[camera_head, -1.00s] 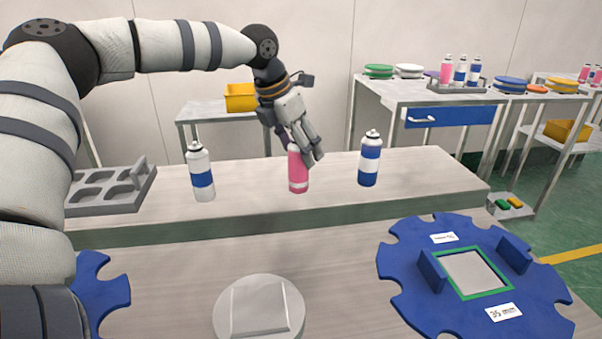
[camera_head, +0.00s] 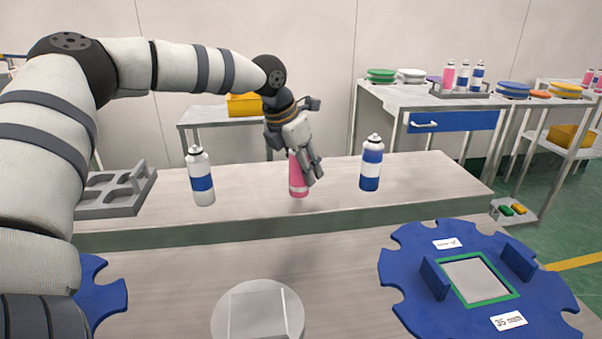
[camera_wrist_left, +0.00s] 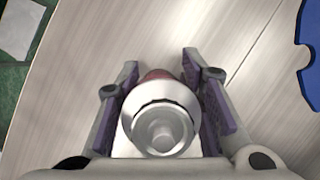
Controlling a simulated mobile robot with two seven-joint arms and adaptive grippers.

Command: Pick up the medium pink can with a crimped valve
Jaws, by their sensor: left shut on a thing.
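The pink can (camera_head: 298,187) stands upright on the raised back part of the table, with a white band near its base. My left gripper (camera_head: 307,172) reaches down from above and is shut on the can's upper part, hiding its top in the head view. In the left wrist view the can's silver top and valve (camera_wrist_left: 162,130) sit between the two purple-padded fingers (camera_wrist_left: 165,105). The can's base appears to rest on the surface. My right gripper is not in view.
A white-and-blue can (camera_head: 201,178) stands to the left and a blue-and-white can (camera_head: 371,164) to the right. A grey tray (camera_head: 110,205) lies far left. A blue notched disc (camera_head: 410,262) and a round pale block (camera_head: 258,312) are in front.

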